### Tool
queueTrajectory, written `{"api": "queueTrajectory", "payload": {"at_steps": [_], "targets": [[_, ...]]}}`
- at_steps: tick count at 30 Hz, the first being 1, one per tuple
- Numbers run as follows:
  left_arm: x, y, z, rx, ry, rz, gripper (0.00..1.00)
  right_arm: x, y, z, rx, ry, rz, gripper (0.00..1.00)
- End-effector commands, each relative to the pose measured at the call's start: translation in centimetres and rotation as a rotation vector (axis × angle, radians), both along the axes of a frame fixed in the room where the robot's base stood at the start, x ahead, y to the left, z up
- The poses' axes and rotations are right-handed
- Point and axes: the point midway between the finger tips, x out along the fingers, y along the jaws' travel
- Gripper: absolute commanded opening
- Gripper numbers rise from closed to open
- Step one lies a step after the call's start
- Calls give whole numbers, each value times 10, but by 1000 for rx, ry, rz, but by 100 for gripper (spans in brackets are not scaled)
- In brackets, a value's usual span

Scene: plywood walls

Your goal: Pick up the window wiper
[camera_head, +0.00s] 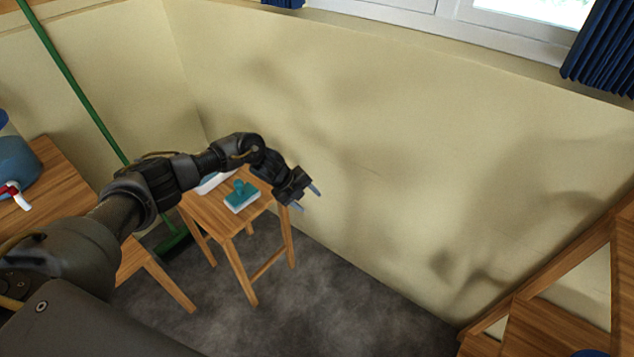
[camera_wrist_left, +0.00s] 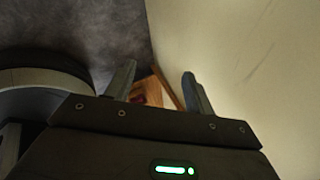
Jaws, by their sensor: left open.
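No thing that I can clearly make out as a window wiper shows. A teal-handled cleaning tool with a pale base (camera_head: 241,197) lies on a small wooden stool (camera_head: 219,217); I cannot tell whether it is the wiper. A white item (camera_head: 210,183) lies behind it, partly hidden by my left arm. My left gripper (camera_head: 306,197) is open and empty, right of the stool top and near the wall. In the left wrist view its two fingers (camera_wrist_left: 159,70) are apart, with a bit of wood between them in the picture. My right gripper is not in view.
A green-handled broom (camera_head: 75,85) leans behind my left arm. A wooden table (camera_head: 62,175) at the left holds a blue container (camera_head: 15,165) and a red and white item (camera_head: 14,195). The plywood wall (camera_head: 400,150) is close. Wooden furniture (camera_head: 560,325) stands at lower right. Grey floor (camera_head: 330,300) is clear between.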

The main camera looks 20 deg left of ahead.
Motion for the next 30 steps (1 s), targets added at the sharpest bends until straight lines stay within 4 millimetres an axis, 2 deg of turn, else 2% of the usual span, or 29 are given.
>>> {"api": "queueTrajectory", "payload": {"at_steps": [1, 2, 6, 9, 12, 16, 21, 23, 30], "targets": [[7, 24, 15, 88, -31, -84, 54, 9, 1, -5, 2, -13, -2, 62], [6, 38, 26, 141, -37, -133, 54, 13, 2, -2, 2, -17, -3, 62], [-8, 105, 72, 361, -30, -301, 54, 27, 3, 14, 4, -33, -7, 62], [-23, 147, 96, 477, 0, -371, 54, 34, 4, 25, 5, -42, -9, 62], [-38, 176, 114, 554, 27, -411, 54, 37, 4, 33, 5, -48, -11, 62], [-50, 197, 126, 604, 54, -437, 54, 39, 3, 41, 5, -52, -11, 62], [-54, 203, 130, 618, 63, -445, 54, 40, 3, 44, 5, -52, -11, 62], [-53, 203, 126, 618, 64, -445, 54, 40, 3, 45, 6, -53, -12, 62], [-48, 205, 90, 616, 65, -443, 54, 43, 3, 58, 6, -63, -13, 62]]}}
